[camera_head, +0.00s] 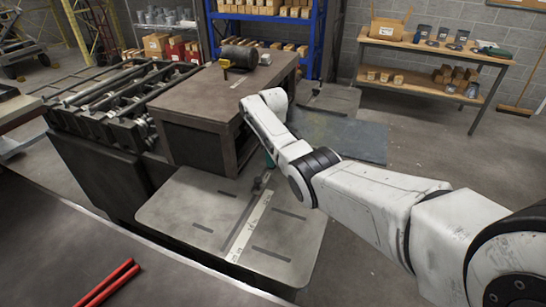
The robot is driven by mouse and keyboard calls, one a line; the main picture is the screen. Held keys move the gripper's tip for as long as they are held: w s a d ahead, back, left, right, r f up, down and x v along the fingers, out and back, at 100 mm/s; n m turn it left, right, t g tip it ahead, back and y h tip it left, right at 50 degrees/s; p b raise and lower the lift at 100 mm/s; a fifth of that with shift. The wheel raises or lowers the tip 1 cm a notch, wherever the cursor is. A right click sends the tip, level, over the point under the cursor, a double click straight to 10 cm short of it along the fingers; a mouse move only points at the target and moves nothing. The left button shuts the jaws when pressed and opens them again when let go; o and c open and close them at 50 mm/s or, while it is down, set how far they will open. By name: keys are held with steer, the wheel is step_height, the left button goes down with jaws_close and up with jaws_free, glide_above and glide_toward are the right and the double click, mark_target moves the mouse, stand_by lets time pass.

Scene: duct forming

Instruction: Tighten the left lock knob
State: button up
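My arm reaches in from the right and bends down in front of the dark machine housing (195,140). Below its forearm, a small teal part and a small dark grey part (262,181) show at the upper end of the pale ruler strip (250,225). I cannot tell whether the grey part is my gripper's fingers, a lock knob, or both together. The strip lies on the flat grey machine table (180,215), which has several slots. The left lock knob cannot be made out clearly. My gripper's opening is hidden or too small to tell.
Red rods (108,285) lie on the dark bench in front. A dark cylinder (239,56) and a yellow part (224,66) sit on the housing. A long roller frame (110,95) adjoins its left. A wooden workbench (430,50) stands at the back right, with open floor before it.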

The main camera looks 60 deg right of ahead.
step_height(320, 180, up, 11)
steer(key=b, duration=0.1)
steer(key=shift+f, duration=0.2)
stand_by(0.7)
